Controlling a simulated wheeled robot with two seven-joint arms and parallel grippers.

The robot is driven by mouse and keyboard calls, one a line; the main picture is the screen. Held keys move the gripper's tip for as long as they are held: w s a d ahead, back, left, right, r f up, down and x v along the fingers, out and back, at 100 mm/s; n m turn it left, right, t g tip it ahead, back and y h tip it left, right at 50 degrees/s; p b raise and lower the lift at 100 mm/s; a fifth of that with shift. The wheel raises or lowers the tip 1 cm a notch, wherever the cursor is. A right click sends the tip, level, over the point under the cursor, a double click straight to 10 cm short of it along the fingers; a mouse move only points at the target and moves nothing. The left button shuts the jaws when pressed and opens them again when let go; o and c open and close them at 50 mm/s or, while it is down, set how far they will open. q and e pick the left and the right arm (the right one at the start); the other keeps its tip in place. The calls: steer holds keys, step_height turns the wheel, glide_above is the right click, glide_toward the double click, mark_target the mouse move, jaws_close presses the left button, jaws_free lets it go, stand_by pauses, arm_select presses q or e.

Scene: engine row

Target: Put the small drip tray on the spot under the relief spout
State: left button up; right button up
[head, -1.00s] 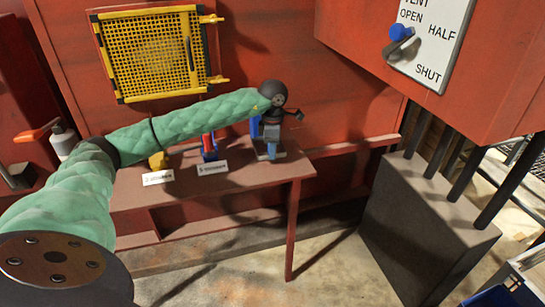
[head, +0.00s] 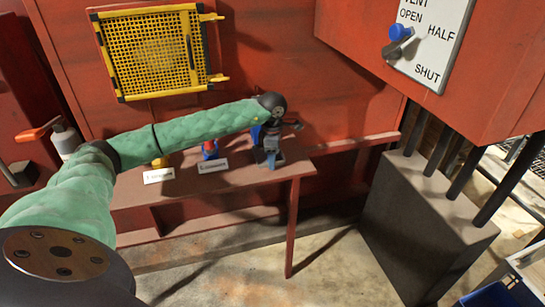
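My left arm reaches in from the left, and my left gripper (head: 271,164) points down over the right end of the red-brown shelf (head: 235,187). Its fingers are small and dark here, so I cannot tell whether they are open or shut. A blue object (head: 256,133) shows just behind the gripper, partly hidden by it. I cannot make out the small drip tray, its spot or the relief spout for certain. My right gripper is not in view.
A red-and-blue item (head: 210,149) and a yellow item (head: 160,162) stand on the shelf behind white labels, partly hidden by my arm. A yellow mesh guard (head: 152,52) hangs above. A dark block with pipes (head: 420,225) stands right of the shelf. A blue crate (head: 503,296) sits lower right.

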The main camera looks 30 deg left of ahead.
arm_select(q)
steer(key=shift+r, duration=0.55)
step_height(320, 180, up, 6)
steer(key=shift+w+r+b, duration=0.1)
steer(key=shift+r+b, duration=0.05)
steer(key=shift+b, duration=0.4)
step_height(320, 180, up, 4)
steer(key=shift+f, duration=0.2)
steer(key=shift+r, duration=0.65)
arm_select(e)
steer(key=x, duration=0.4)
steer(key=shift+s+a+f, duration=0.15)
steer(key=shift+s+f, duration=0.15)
